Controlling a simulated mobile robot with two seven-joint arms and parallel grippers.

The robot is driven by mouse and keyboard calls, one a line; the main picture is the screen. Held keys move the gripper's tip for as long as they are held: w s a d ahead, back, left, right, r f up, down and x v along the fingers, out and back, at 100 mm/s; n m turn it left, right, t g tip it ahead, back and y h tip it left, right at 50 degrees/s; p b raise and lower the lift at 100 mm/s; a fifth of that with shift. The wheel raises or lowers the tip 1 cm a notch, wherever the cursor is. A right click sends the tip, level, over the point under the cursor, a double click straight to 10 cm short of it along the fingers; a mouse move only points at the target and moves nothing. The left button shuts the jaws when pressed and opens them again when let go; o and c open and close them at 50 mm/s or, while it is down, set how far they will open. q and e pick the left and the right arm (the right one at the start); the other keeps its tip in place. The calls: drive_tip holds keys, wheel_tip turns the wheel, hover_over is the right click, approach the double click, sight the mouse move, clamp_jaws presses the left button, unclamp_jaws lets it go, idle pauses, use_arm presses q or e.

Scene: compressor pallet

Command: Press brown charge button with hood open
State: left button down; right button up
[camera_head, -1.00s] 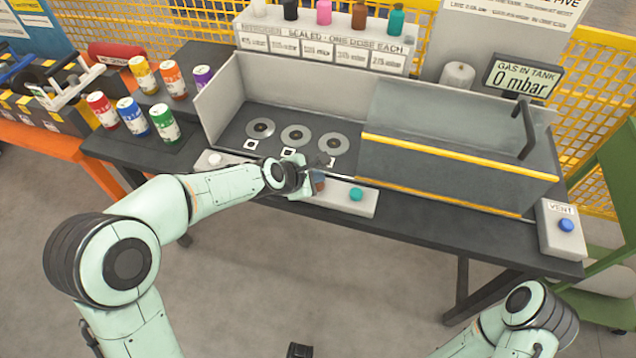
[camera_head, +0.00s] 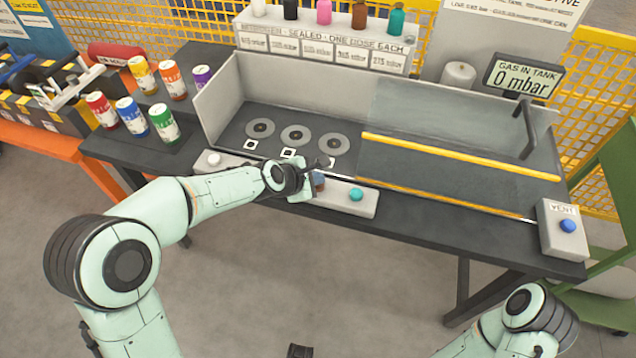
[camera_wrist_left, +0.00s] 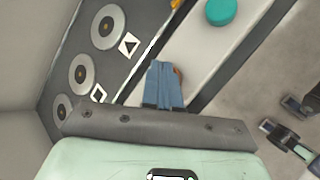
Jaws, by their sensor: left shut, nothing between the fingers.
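My left gripper (camera_head: 318,181) is shut and empty, at the front button strip (camera_head: 337,201) of the tank. In the left wrist view its blue fingers (camera_wrist_left: 165,86) are together over the strip. The brown charge button (camera_wrist_left: 178,74) shows only as a sliver beside the fingertips; the rest is hidden behind them. I cannot tell whether they touch it. The teal button (camera_head: 356,195) is to its right, and a white button (camera_head: 214,159) is at the strip's left end. The clear hood (camera_head: 460,157) with yellow edges stands over the right half; the left half is open.
Three grey discs (camera_head: 296,135) lie in the open tank. The display (camera_head: 524,80) reads 0 mbar. A vent box (camera_head: 563,228) with a blue button is at the right end. Several coloured cans (camera_head: 131,116) stand at left. Floor in front is clear.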

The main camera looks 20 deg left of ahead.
use_arm(q)
drive_tip(key=shift+f, duration=0.35)
use_arm(e)
drive_tip(key=shift+f, duration=0.25)
use_arm(q)
drive_tip(key=shift+r, duration=0.1)
use_arm(e)
drive_tip(key=shift+r, duration=0.15)
use_arm(q)
drive_tip(key=shift+r+p, duration=0.9)
drive_tip(key=shift+r, duration=0.05)
use_arm(e)
drive_tip(key=shift+w+r, duration=0.2)
drive_tip(key=shift+r, duration=0.75)
use_arm(q)
drive_tip(key=shift+r, duration=0.3)
wheel_tip(320, 180, up, 5)
drive_tip(key=p, duration=0.5)
drive_tip(key=shift+f, duration=0.3)
use_arm(e)
drive_tip(key=r, duration=0.1)
drive_tip(key=w+r, duration=0.1)
drive_tip(key=r, duration=0.3)
drive_tip(key=shift+w, duration=0.35)
